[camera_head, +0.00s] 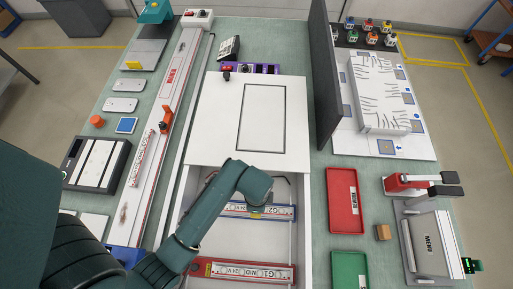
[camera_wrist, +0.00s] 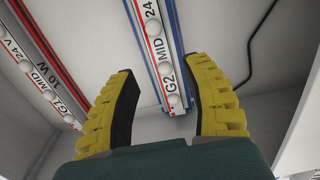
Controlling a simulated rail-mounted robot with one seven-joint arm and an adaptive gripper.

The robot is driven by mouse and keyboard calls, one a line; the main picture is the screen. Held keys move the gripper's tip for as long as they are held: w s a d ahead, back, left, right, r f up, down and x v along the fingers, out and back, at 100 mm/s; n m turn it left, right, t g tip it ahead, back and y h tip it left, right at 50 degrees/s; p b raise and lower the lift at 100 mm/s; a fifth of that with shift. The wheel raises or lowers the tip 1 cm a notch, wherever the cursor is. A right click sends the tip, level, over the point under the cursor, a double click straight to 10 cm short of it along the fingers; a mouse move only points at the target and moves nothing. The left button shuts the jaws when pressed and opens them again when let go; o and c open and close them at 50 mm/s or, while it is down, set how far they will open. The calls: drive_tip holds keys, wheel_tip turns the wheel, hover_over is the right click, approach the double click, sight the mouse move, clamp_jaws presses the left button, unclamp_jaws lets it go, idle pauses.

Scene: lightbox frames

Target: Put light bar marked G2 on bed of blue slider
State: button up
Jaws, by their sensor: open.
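The light bar marked G2 (camera_head: 277,211) is white with a red stripe and lies in the open white compartment, with blue edging along it. The wrist view also shows this G2 bar (camera_wrist: 155,35), its near end between and beyond my fingers. My gripper (camera_wrist: 158,72) is open and empty, with yellow fingers apart on both sides of the bar's end; contact is not visible. In the head view my wrist hides part of the bar. A blue block (camera_head: 125,257) sits at the near end of the long left rail; whether it is the blue slider is unclear.
The G1 bar (camera_head: 245,273) lies in a red-edged holder nearer the front. The compartment's walls and white lid (camera_head: 213,120) surround the area. A dark upright panel (camera_head: 325,80) stands to the right. The long rail (camera_head: 181,70) carries another bar and an orange-red piece.

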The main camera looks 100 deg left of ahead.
drive_tip(key=w+a+r+t+y, duration=0.3)
drive_tip(key=w+r+t+y, duration=0.15)
drive_tip(key=w+r, duration=1.05)
drive_tip(key=w+d+r+t, duration=0.3)
drive_tip(key=w+r, duration=0.3)
drive_tip(key=r, duration=0.1)
drive_tip(key=w+d+r+t, duration=0.3)
drive_tip(key=w+d+r, duration=0.15)
drive_tip(key=r, duration=0.25)
drive_tip(key=w+d+r+t, duration=0.2)
drive_tip(key=d+r+t, duration=0.1)
drive_tip(key=d+r, duration=0.3)
drive_tip(key=w+d+r+t, duration=0.3)
drive_tip(key=d+r, duration=0.1)
drive_tip(key=r, duration=0.4)
drive_tip(key=s+d+r+t+h, duration=0.2)
drive_tip(key=d+r, duration=0.4)
drive_tip(key=r, duration=0.1)
drive_tip(key=s+d+r+t+h, duration=0.2)
drive_tip(key=d+r+t+h, duration=0.1)
drive_tip(key=d+r, duration=0.3)
drive_tip(key=shift+s+r+m+t, duration=0.35)
drive_tip(key=shift+r+m, duration=0.05)
drive_tip(key=shift+r, duration=0.5)
drive_tip(key=shift+d, duration=0.1)
wheel_tip(320, 180, up, 11)
drive_tip(key=p, duration=1.1)
drive_tip(key=shift+f, duration=0.2)
